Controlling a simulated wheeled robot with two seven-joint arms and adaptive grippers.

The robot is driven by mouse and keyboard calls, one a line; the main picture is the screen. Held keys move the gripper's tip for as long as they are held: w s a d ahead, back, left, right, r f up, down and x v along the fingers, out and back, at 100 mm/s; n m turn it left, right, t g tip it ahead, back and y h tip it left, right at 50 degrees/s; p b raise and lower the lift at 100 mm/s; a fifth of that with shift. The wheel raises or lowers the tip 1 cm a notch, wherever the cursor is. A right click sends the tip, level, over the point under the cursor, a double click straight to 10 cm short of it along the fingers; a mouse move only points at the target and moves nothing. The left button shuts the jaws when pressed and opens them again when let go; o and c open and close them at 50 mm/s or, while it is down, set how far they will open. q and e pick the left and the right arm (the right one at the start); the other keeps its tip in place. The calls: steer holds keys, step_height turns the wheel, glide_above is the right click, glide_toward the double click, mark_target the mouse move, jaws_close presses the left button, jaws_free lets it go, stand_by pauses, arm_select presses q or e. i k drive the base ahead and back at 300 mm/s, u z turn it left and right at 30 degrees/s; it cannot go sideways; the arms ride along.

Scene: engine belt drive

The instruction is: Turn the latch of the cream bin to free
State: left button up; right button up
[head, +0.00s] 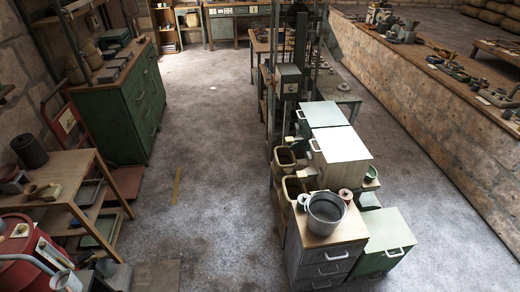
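A pale, cream-white lidded box (342,146) stands in the row of cabinets and bins right of centre. It may be the cream bin, but I cannot be sure. It has a light handle at its left front edge. No latch can be made out at this distance. A pale green box (324,114) stands just behind it, and another pale green box (390,232) with a handle stands lower, in front and to the right. Neither of my grippers shows in the head view.
A grey metal bucket (325,211) stands on a wood-topped drawer cabinet (318,255) in front. Tan baskets (286,160) stand left of the row. A green cabinet (125,95) and a wooden table (70,175) line the left. The concrete floor (215,190) between is mostly clear.

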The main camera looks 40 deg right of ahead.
mark_target(310, 156)
steer(key=u, duration=0.3)
steer(key=i, duration=1)
steer(key=u, duration=0.05)
